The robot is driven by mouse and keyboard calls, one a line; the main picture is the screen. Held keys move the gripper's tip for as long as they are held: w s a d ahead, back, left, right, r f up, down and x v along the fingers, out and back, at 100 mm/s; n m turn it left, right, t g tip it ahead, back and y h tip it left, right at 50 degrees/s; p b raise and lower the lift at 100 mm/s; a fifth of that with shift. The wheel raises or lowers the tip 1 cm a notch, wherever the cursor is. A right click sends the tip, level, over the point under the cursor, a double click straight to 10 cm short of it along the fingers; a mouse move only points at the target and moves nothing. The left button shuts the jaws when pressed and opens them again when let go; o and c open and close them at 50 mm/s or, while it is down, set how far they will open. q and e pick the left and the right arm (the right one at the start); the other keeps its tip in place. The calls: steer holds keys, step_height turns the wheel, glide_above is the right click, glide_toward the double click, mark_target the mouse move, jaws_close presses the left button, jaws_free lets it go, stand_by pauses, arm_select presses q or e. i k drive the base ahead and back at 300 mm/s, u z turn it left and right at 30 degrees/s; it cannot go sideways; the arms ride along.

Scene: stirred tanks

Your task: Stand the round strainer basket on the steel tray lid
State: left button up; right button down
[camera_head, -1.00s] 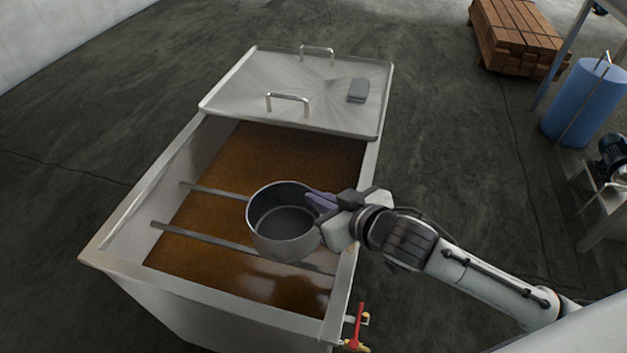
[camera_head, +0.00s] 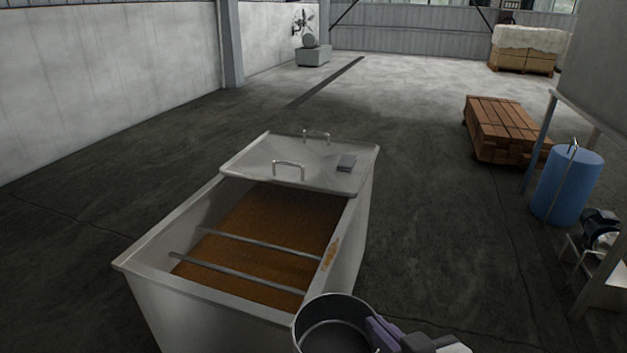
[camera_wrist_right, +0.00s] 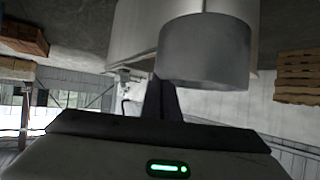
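The round strainer basket (camera_head: 335,322), a grey metal pot shape, is at the bottom of the head view, cut off by the frame edge. My right gripper (camera_head: 378,335) is shut on its right-hand wall and holds it up by the tank's near right corner. The basket (camera_wrist_right: 205,52) also shows in the right wrist view, with a dark finger (camera_wrist_right: 160,100) against it. The steel tray lid (camera_head: 252,165) covers the far end of the tank, with two bar handles and a small grey block (camera_head: 346,162) on it. My left gripper is not in view.
The open tank (camera_head: 140,262) holds brown liquid, with two bars (camera_head: 240,272) across it. A brownish wet patch (camera_head: 330,254) marks its right rim. A blue cylinder (camera_head: 567,185) and stacked timber (camera_head: 505,130) stand at the right. Floor around the tank is clear.

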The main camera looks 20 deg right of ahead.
mark_target(297, 159)
steer(key=k, duration=0.7)
steer(key=z, duration=1.4)
steer(key=i, duration=4.95)
steer(key=u, duration=3.75)
steer(key=i, duration=0.5)
steer(key=u, duration=0.05)
